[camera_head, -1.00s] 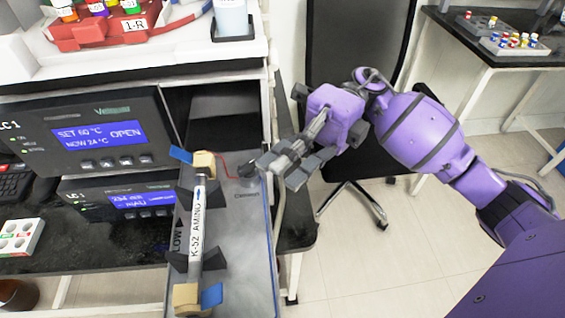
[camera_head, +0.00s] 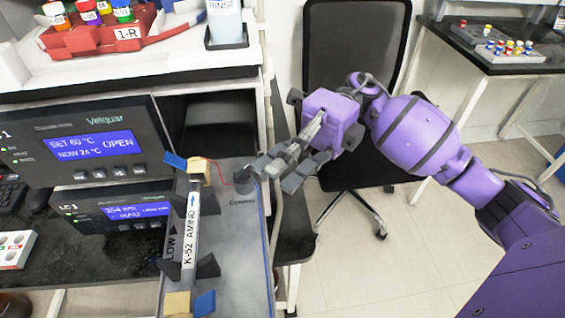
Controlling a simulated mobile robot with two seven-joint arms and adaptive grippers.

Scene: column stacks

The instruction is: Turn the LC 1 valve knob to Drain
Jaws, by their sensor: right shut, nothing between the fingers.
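A small dark knob (camera_head: 242,176) sits on the grey tray (camera_head: 232,255), above a label that seems to begin with "Column". I take it to be the LC 1 valve knob; its pointer and any Drain mark are too small to read. My right gripper (camera_head: 277,172) comes in from the right, its fingers shut and empty. Its fingertips lie just right of the knob in the picture, partly over its edge; I cannot tell whether they touch it. My left gripper is out of view.
A K-52 AMINO column (camera_head: 191,225) lies in dark clips on the tray, left of the knob. The LC 1 oven (camera_head: 90,145) reads OPEN. A red rack (camera_head: 100,38) and a rinse bottle (camera_head: 227,25) stand above. A black chair (camera_head: 352,45) stands behind my right arm.

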